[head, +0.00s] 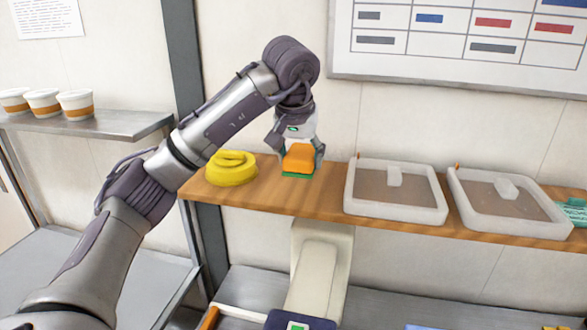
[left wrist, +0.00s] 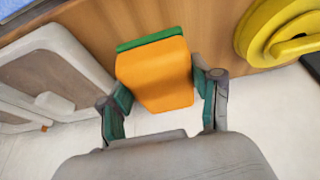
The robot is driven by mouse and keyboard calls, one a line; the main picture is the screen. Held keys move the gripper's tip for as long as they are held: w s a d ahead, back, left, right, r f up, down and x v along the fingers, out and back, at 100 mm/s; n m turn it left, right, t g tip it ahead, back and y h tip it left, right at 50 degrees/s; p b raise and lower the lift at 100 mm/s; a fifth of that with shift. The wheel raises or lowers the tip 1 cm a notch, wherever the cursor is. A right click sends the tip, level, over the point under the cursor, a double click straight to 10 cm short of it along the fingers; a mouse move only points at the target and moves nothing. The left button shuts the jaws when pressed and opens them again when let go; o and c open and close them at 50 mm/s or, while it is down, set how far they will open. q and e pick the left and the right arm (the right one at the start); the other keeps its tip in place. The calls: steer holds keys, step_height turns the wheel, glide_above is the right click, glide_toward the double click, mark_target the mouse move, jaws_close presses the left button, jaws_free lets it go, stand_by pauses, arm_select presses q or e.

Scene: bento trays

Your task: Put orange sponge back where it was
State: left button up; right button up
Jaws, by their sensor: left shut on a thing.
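The orange sponge (head: 299,159) has a green layer along one side. It is at the wooden shelf between a yellow coiled item and a lidded tray. My left gripper (head: 299,152) comes down from above and is shut on the sponge. In the left wrist view the sponge (left wrist: 158,75) sits between the two fingers of the gripper (left wrist: 162,100), its green side toward the shelf. I cannot tell whether the sponge touches the shelf. My right gripper is not in view.
The wooden shelf (head: 270,198) also holds the yellow coiled item (head: 231,168) left of the sponge. Two lidded trays (head: 395,212) (head: 515,226) stand to the right. Several cups (head: 75,104) stand on a metal shelf (head: 140,123) at the left.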

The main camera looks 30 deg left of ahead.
mark_target(295, 190)
arm_select(q)
steer(key=shift+s+a+f+p, duration=0.1)
steer(key=shift+a+f+p, duration=0.35)
steer(key=shift+a+f, duration=0.35)
steer(key=shift+s+d+f+p, duration=0.1)
steer(key=shift+d+f+p, duration=0.1)
steer(key=shift+f+p, duration=0.3)
steer(key=shift+d+f+p, duration=0.15)
steer(key=shift+f, duration=0.85)
steer(key=shift+a+f, duration=0.15)
steer(key=shift+a, duration=0.05)
steer(key=shift+d+f, duration=0.1)
steer(key=o, duration=0.9)
steer(key=shift+o, duration=0.5)
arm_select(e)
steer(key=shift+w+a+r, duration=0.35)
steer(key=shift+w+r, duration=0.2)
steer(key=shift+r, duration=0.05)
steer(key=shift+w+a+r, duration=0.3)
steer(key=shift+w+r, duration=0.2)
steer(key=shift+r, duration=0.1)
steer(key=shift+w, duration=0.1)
